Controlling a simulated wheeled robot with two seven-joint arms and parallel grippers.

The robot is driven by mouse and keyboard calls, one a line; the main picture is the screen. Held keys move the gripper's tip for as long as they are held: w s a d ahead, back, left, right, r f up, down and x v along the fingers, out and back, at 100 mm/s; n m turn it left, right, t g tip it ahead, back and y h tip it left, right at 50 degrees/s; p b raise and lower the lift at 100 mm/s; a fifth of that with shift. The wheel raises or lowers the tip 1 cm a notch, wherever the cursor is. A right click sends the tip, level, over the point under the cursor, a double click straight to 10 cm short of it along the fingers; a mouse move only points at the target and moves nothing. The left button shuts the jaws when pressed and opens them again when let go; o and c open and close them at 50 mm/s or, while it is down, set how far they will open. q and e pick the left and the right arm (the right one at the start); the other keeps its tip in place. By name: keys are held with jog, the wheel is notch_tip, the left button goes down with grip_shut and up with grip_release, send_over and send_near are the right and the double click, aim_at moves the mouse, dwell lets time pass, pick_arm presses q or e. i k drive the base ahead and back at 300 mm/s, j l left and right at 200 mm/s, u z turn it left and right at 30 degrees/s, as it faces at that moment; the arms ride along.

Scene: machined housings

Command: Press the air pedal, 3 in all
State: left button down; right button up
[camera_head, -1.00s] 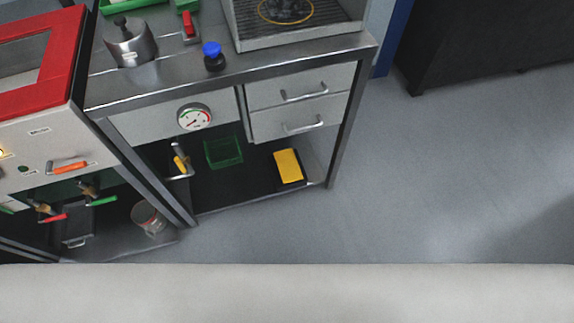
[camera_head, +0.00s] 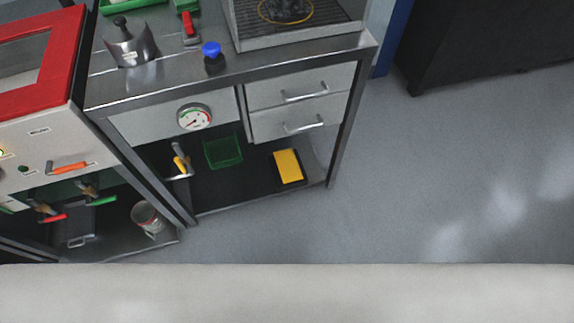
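The yellow pedal (camera_head: 288,166) sits on a dark base on the lower shelf of the metal workbench, under the two drawers, at its right side. Its top plate looks flat. I take it for the air pedal; no label on it can be read. Neither of my grippers shows in the head view. Nothing touches the pedal.
The bench has a pressure gauge (camera_head: 194,117), a green bin (camera_head: 223,152) and a yellow-handled valve (camera_head: 181,163) beneath. A red-framed cabinet (camera_head: 76,60) stands at the left. A dark cabinet (camera_head: 480,45) stands back right. Grey floor (camera_head: 400,190) right of the bench is clear.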

aim_at(289, 170)
jog(key=i+l+u, duration=0.1)
jog(key=i+l, duration=0.25)
jog(key=l, duration=0.3)
jog(key=i+l+u, duration=0.15)
jog(key=i+l, duration=0.2)
jog(key=l, duration=0.3)
jog(key=i+l+u, duration=0.15)
jog(key=l, duration=0.15)
jog(key=i+l, duration=0.15)
jog(key=l, duration=0.2)
jog(key=u, duration=0.05)
